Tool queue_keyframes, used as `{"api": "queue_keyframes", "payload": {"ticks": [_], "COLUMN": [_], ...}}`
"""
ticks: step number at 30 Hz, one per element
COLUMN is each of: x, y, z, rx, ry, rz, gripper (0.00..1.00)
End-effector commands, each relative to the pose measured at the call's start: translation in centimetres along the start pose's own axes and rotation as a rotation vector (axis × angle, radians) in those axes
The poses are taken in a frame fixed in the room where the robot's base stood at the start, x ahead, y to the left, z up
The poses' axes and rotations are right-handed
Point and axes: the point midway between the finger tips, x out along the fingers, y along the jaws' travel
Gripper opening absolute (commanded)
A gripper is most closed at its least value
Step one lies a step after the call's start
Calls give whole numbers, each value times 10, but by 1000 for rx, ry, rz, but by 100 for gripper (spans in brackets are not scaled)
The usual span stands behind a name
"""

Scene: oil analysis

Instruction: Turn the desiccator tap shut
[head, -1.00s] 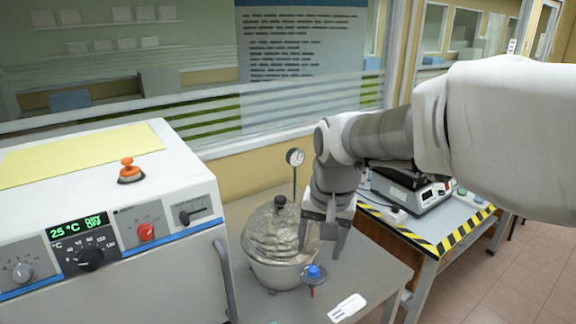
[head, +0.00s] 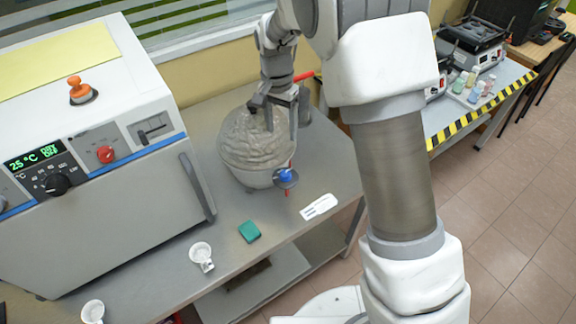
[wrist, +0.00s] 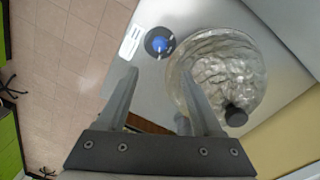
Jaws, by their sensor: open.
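The desiccator (head: 245,142) is a round glass vessel with a wrinkled silvery look, standing on the grey bench. It also shows in the wrist view (wrist: 228,75), with its black lid knob (wrist: 236,116). The tap has a blue knob (head: 285,175) at the desiccator's front right; in the wrist view the blue knob (wrist: 160,44) sits on a dark round part. My gripper (head: 281,128) is open and empty above the desiccator's right side. In the wrist view my gripper (wrist: 158,72) has its fingers apart, with the tap ahead of them, not between them.
A white oven (head: 110,190) stands to the left. A white label (head: 319,206), a green block (head: 249,231) and a small white cup (head: 202,255) lie on the bench (head: 160,287). A side table with yellow-black edging (head: 470,120) stands to the right.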

Motion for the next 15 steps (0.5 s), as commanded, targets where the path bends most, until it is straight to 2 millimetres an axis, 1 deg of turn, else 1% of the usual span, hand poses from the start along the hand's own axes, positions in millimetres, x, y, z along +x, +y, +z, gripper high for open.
{"api": "queue_keyframes", "payload": {"ticks": [1, 15], "x": [12, 89], "y": [0, 1], "z": [0, 0], "rx": [0, 0], "ry": [-2, -1], "rz": [2, 1], "gripper": [67, 67]}}
